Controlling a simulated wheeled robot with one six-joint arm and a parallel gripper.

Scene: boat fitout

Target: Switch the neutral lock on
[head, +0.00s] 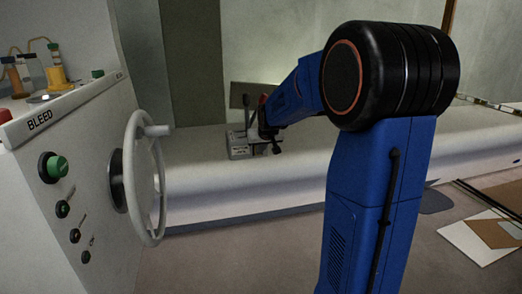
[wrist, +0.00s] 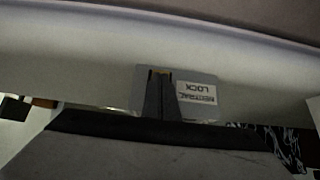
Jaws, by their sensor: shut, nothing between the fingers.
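The neutral lock plate is a small grey panel (wrist: 208,112) in the wrist view, on the pale ledge. Its white label (wrist: 197,93) reads NEUTRAL LOCK upside down. My gripper (wrist: 160,74) is shut and empty, its dark fingers in front of the plate, left of the label.
A white console (head: 85,150) marked BLEED, with knobs and a handwheel (head: 145,178), stands at the left. The white ledge (head: 190,150) runs across behind my arm. Flat boards (head: 485,236) lie on the floor at the right. The floor between is clear.

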